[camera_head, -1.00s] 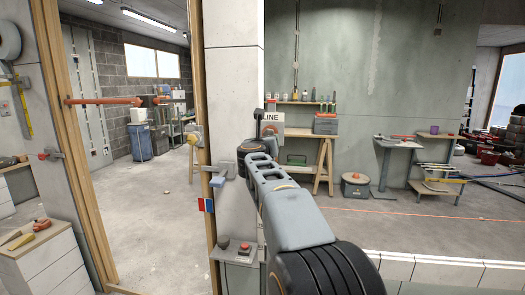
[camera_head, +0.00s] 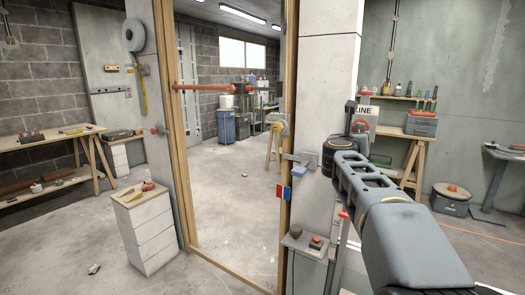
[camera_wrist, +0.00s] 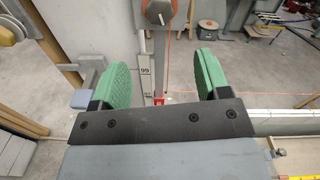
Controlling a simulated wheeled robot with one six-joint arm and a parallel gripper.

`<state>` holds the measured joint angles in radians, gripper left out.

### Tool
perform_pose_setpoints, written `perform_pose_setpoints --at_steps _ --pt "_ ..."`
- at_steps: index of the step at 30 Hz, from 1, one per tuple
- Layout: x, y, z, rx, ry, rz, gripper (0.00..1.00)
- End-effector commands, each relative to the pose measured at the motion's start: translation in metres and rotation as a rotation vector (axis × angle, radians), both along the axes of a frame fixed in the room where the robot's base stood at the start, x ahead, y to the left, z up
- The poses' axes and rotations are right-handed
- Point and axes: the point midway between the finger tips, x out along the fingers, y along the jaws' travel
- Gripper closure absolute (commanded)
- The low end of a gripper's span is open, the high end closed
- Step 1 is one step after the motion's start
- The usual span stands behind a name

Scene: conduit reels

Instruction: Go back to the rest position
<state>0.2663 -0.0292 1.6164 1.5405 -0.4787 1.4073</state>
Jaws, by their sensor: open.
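My gripper (camera_wrist: 165,62) is open in the wrist view. Its two green pads stand well apart with nothing held between them. Beyond the gap are an upright grey post and a round dark knob on an orange-edged head (camera_wrist: 160,12). In the head view my grey arm reaches up from the lower right, its end in front of the pale pillar (camera_head: 325,85). The fingers cannot be made out there.
A wooden door frame (camera_head: 168,130) opens onto a back room left of the pillar. A white drawer unit (camera_head: 150,240) stands in front of it. A small box with a red button (camera_head: 316,242) is low by the pillar.

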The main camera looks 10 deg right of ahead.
Motion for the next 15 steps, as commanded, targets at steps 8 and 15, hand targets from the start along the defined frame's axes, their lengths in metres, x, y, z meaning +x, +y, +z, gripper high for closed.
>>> perform_pose_setpoints --at_steps 8,15 --pt "0.029 0.043 -0.033 -0.491 0.385 0.300 0.31" --pt "-0.032 0.169 -0.134 -1.551 0.984 1.095 0.31"
